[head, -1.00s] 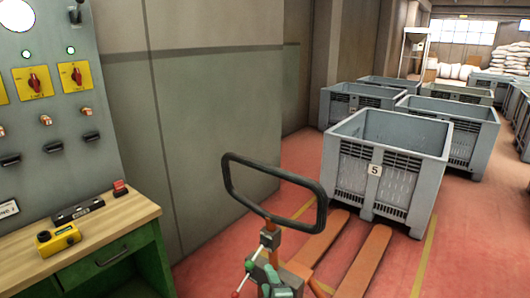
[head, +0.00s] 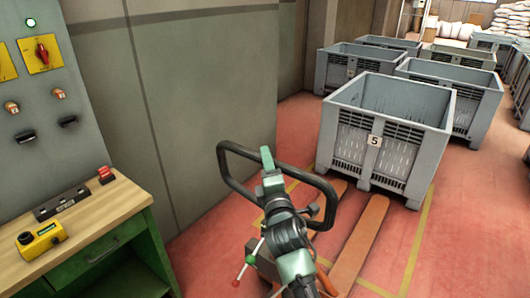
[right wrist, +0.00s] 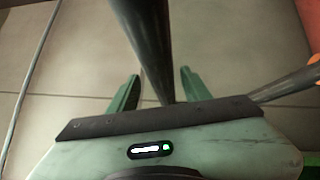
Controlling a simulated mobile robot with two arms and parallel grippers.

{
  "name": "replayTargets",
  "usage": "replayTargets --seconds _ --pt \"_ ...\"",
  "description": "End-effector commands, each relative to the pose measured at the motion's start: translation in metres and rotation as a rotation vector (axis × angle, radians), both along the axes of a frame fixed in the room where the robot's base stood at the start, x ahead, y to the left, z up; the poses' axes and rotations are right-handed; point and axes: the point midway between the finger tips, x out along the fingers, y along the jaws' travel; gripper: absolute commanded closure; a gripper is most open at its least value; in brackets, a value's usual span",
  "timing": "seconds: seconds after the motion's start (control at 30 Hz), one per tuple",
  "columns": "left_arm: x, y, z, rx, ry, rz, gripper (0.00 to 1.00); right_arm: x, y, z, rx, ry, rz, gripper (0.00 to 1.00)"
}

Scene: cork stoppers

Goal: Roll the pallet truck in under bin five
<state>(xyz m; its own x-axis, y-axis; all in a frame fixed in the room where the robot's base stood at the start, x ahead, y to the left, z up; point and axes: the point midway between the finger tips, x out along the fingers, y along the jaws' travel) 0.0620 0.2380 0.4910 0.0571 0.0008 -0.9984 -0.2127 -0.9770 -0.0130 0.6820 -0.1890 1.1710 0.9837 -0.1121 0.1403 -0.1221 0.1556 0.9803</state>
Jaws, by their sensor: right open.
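Bin five (head: 345,150) is a grey plastic crate on short feet with a white "5" label on its near side. The pallet truck's orange forks (head: 358,245) point at its near side; I cannot tell whether their tips are under it. The truck's dark loop handle (head: 323,184) stands in front of me. My right gripper (head: 267,160) is at the handle's upper bar in the head view. In the right wrist view its two green fingers (right wrist: 158,92) are apart, with the dark bar (right wrist: 152,45) running between them. My left gripper is out of view.
A workbench (head: 115,205) with a yellow device (head: 42,240) stands at the left, below a control panel (head: 50,110). A grey wall (head: 190,90) is beyond the handle. Other bins (head: 450,85) stand behind bin five. Red floor with yellow lines is clear at right.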

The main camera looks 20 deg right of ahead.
Motion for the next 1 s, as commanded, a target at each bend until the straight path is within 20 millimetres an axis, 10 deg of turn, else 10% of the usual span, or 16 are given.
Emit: replayTargets --seconds 0.57,0.77,1.0 --pt "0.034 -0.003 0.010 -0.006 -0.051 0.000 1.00 0.030 -0.003 0.004 0.002 0.001 0.001 0.51" --pt "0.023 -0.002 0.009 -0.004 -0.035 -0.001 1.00 0.030 -0.003 0.004 0.002 0.001 0.001 1.00" --pt "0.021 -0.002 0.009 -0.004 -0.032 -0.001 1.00 0.030 -0.003 0.004 0.002 -0.001 0.001 1.00"
